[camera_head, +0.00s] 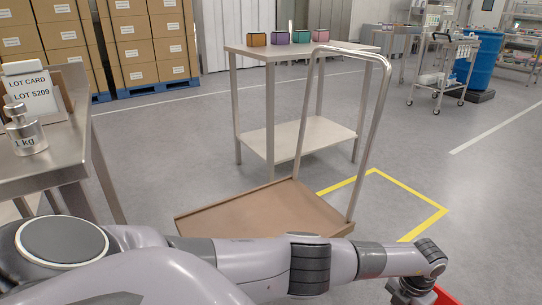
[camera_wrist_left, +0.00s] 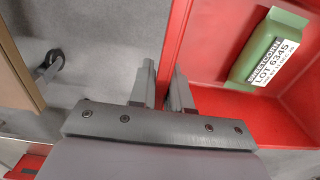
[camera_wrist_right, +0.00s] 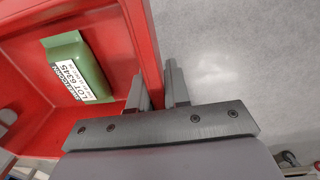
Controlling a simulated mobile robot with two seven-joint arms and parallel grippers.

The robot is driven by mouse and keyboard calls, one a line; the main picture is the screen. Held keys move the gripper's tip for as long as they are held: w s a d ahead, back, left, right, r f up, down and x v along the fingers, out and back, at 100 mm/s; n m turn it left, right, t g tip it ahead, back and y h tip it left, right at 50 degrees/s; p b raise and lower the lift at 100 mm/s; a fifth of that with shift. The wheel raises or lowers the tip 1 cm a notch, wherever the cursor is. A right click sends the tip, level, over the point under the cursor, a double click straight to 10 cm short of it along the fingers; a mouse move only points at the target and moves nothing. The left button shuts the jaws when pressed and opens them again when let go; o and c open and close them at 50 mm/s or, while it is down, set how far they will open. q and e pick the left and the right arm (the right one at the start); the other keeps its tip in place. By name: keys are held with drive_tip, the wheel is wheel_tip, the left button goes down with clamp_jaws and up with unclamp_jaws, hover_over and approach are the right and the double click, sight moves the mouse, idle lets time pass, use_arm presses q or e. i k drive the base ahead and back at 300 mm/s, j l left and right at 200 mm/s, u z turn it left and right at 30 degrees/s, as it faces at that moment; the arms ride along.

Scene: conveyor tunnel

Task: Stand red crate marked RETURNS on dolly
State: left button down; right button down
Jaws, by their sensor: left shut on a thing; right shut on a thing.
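The red crate shows mostly in the wrist views, left (camera_wrist_left: 215,105) and right (camera_wrist_right: 85,20); only a small red piece (camera_head: 447,298) shows at the lower right of the head view. A green packet (camera_wrist_left: 262,50) labelled LOT 6345 lies inside it. No RETURNS marking is visible. My left gripper (camera_wrist_left: 163,82) is shut on one crate wall. My right gripper (camera_wrist_right: 157,85) is shut on another wall. The dolly (camera_head: 262,215) has a brown deck and a bent steel handle. Its deck is empty where visible; my left arm hides its front edge. The crate is beside the dolly, apart from it.
A steel table (camera_head: 300,50) with several small coloured boxes stands behind the dolly. A steel bench (camera_head: 40,165) with a lot card and 1 kg weight is at left. Yellow floor tape (camera_head: 425,222) lies right of the dolly. Open floor extends right.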

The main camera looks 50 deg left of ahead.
sight(269, 226)
drive_tip(key=i+u, duration=0.45)
drive_tip(key=i+j+u, duration=0.1)
drive_tip(key=u, duration=0.3)
drive_tip(key=i+u, duration=0.1)
drive_tip(key=u, duration=0.25)
drive_tip(key=i+u, duration=0.15)
drive_tip(key=u, duration=0.25)
drive_tip(key=i+u, duration=0.1)
drive_tip(key=u, duration=0.3)
drive_tip(key=i, duration=0.4)
drive_tip(key=z, duration=0.3)
